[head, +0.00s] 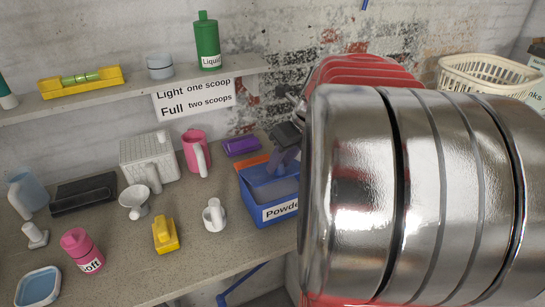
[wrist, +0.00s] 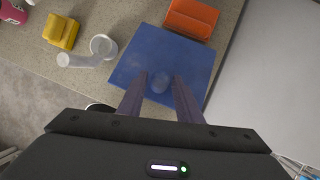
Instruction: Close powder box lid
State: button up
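The blue powder box (head: 262,213), with a white label partly reading "Powde", stands near the counter's right end. My arm hides its right side. My gripper (head: 286,158) is over the back of the box in the head view. In the wrist view, my gripper (wrist: 160,77) is open, its two purple fingers apart. I cannot tell whether the fingers touch anything, or clearly make out the lid's position.
An orange block (wrist: 192,18) lies close behind the box, and a purple one (head: 241,146) farther back. A white scoop or cup (head: 214,215) and a yellow object (head: 165,235) stand left of the box. A shelf (head: 130,98) runs above.

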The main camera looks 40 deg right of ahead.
grip_shut()
dwell(0.4)
